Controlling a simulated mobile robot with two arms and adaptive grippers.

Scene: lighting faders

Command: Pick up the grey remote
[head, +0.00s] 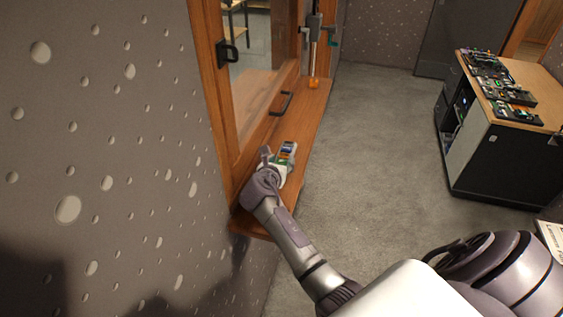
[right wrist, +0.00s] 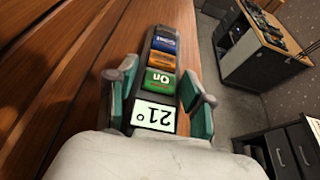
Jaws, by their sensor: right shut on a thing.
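The grey remote (right wrist: 164,64) has a dark grey body, a white display reading 21° and green, orange and blue buttons. In the head view its far end (head: 288,148) shows beyond my right gripper (head: 274,158), over the wooden window sill (head: 310,115). My right gripper is shut on the remote. In the right wrist view, its two green-padded fingers (right wrist: 160,97) are on either side of the remote's display end. I cannot tell whether the remote touches the sill or is just above it. My left gripper is not in view.
A wood-framed window with a black handle (head: 286,103) borders the sill on the left. An orange object (head: 313,84) sits at the sill's far end. A dark cabinet (head: 495,150) with control panels (head: 510,91) stands at right. Open carpet (head: 385,150) lies between.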

